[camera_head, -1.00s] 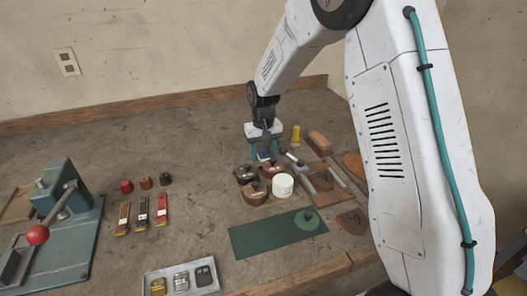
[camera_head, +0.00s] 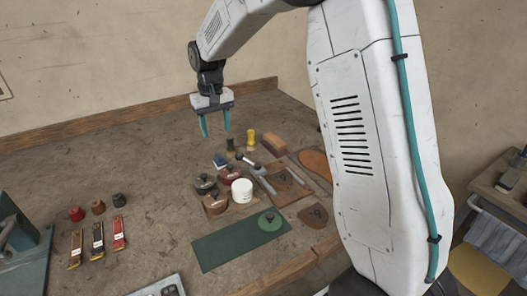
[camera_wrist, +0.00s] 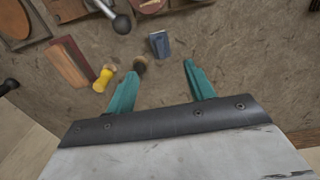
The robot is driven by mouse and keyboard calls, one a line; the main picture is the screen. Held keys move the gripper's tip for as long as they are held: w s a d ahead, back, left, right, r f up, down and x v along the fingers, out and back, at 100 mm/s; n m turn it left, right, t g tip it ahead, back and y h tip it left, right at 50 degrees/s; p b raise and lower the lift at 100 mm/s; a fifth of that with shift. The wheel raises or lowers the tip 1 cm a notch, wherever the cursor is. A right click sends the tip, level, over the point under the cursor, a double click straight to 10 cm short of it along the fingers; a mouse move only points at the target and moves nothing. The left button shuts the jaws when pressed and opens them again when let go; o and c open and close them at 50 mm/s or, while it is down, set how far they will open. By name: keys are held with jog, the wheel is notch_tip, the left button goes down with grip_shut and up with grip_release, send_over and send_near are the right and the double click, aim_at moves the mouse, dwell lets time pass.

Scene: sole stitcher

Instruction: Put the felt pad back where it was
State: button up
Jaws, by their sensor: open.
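A round green pad with a small knob (camera_head: 270,221), the likeliest felt pad, lies on the right end of a dark green mat (camera_head: 225,246). My gripper (camera_head: 215,136) is open and empty, raised above the back of the bench, well behind and left of the pad. Its teal fingers also show in the wrist view (camera_wrist: 160,80), apart, with nothing between them. The pad is not in the wrist view.
Lidded pots (camera_head: 206,185) and a white pot (camera_head: 242,190) stand behind the mat. A blue block (camera_wrist: 159,44), a yellow spool (camera_wrist: 104,78) and a dark spool (camera_wrist: 140,66) are near my gripper.

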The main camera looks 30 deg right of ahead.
jog(key=s+d+r, duration=0.1)
jog(key=s+r, duration=0.4)
jog(key=s, duration=0.4)
jog(key=s+d+r, duration=0.1)
jog(key=s+r, duration=0.5)
jog(key=s, duration=0.4)
jog(key=s+d+f+t, duration=0.1)
jog(key=s+f, duration=0.1)
jog(key=s, duration=1.9)
jog(key=shift+f, duration=0.25)
